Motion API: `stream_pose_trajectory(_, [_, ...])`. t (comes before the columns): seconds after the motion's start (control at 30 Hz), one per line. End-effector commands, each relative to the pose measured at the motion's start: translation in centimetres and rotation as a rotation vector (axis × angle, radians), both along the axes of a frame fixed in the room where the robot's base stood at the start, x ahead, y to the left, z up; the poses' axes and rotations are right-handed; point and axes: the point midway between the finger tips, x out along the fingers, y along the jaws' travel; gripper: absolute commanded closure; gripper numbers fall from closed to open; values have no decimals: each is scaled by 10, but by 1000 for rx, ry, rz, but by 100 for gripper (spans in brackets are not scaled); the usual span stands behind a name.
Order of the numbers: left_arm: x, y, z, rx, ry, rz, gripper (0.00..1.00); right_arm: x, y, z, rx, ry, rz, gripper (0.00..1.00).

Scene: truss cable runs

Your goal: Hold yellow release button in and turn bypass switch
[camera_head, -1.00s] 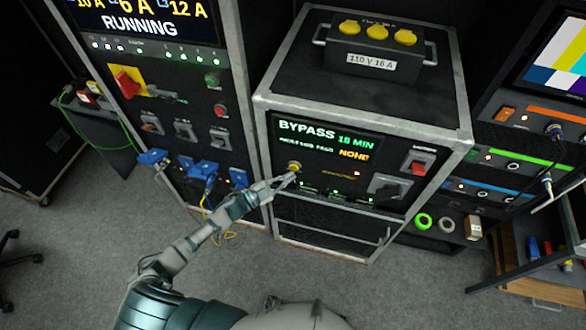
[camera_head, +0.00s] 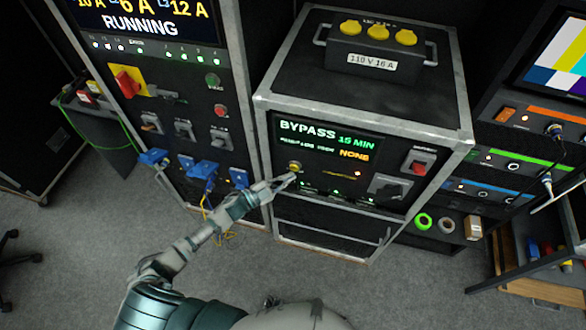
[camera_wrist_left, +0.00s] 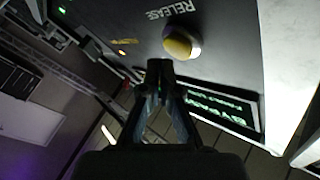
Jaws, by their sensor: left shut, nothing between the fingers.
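The yellow release button (camera_head: 294,166) is on the left of the front panel of the middle case, under a lit "BYPASS 15 MIN" display (camera_head: 325,139). In the left wrist view the round button (camera_wrist_left: 181,42) sits beside the word RELEASE. My left gripper (camera_head: 292,178) is shut and empty, its tips just below the button; in the wrist view the tips (camera_wrist_left: 160,68) show close to it. I cannot tell whether they touch. A black rotary switch on a grey plate (camera_head: 391,188) is at the panel's right, probably the bypass switch. My right gripper is not in view.
A red switch (camera_head: 419,167) is above the rotary switch. A black box with yellow caps (camera_head: 375,50) stands on the case. The left cabinet (camera_head: 175,90) has a red handle and blue connectors. An open drawer (camera_head: 540,285) juts out at right.

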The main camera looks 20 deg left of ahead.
Motion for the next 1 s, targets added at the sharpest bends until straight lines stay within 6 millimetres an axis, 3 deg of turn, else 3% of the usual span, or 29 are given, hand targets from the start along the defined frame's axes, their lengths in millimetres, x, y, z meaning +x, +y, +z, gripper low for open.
stream_pose_trajectory(1.0, [10, -4, 2, 0, 0, 0, 100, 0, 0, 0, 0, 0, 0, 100])
